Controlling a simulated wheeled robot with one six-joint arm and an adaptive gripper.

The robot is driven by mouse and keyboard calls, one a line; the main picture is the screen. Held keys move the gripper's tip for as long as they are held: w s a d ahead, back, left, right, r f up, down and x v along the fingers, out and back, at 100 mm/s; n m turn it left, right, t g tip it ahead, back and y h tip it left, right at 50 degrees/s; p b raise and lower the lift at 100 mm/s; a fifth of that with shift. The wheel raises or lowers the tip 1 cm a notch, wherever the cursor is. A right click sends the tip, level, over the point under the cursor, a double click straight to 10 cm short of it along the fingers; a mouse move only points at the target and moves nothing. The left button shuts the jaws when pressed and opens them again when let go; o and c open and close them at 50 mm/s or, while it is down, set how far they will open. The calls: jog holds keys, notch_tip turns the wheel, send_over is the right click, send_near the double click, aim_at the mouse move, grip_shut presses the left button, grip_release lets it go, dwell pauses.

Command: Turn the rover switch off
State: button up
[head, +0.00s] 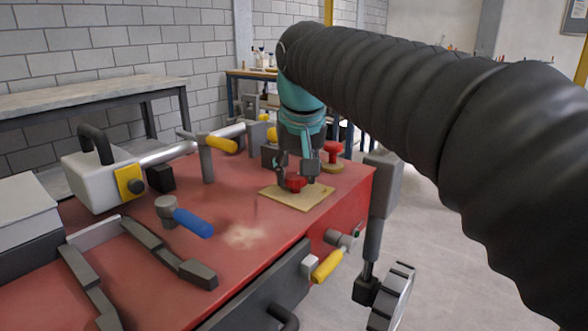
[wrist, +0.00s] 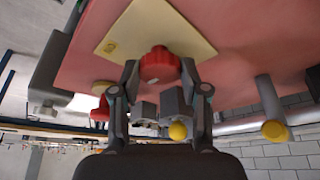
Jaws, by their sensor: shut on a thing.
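The rover switch appears as a red knob (head: 294,182) on a beige plate (head: 317,199) near the far right corner of the red deck. My gripper (head: 297,171) is above the plate, pointing down. In the wrist view my gripper (wrist: 160,74) has one fingertip on each side of the knob, shut on it. Part of the knob is hidden by the fingers in the head view.
Another red knob (head: 333,152) stands just behind my gripper. A yellow-handled lever (head: 222,145), a blue-handled lever (head: 192,222) and a grey box (head: 98,178) are to the left. A yellow handle (head: 327,266) juts from the deck's front side. The deck between is mostly clear.

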jog(key=n+y, duration=0.1)
jog(key=n, duration=0.3)
jog(key=shift+w+d+n+g+y, duration=0.1)
jog(key=shift+d+n+g+y, duration=0.1)
jog(key=shift+n+g+y, duration=0.15)
jog(key=shift+w+n+g+y, duration=0.1)
jog(key=shift+n+g+y, duration=0.5)
jog(key=shift+n, duration=1.35)
jog(key=o, duration=1.1)
jog(key=shift+o, duration=0.2)
jog(key=v, duration=1.2)
jog(key=shift+d, duration=0.1)
